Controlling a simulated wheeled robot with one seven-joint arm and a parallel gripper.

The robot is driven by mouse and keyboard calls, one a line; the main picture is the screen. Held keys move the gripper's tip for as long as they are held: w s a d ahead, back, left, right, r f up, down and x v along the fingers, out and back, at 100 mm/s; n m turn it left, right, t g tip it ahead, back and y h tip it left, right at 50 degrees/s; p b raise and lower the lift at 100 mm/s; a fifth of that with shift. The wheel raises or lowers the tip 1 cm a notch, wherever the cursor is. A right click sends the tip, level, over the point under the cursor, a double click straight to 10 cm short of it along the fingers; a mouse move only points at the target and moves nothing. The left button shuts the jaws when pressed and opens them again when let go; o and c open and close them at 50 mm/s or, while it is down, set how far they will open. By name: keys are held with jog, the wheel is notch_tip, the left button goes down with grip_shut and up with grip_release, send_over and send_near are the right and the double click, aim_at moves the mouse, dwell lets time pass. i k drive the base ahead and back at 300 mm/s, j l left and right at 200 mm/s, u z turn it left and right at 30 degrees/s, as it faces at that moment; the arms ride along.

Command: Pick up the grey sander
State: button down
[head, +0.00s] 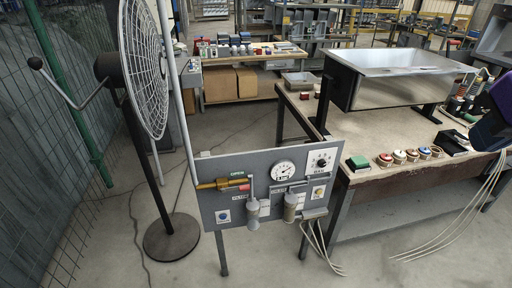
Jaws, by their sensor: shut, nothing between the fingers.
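I cannot make out a grey sander for certain in the head view. Small tools and parts lie on the near workbench (400,176) and on a far bench (250,60), too small to name surely. A dark and purple shape cuts in at the right edge above the near workbench; I cannot tell what it is. My gripper's fingers do not show.
A gauge panel (265,190) and a stand fan (143,65) are at the left. Pale cables hang at the right.

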aim_at(473, 93)
jog(key=z, duration=1.25)
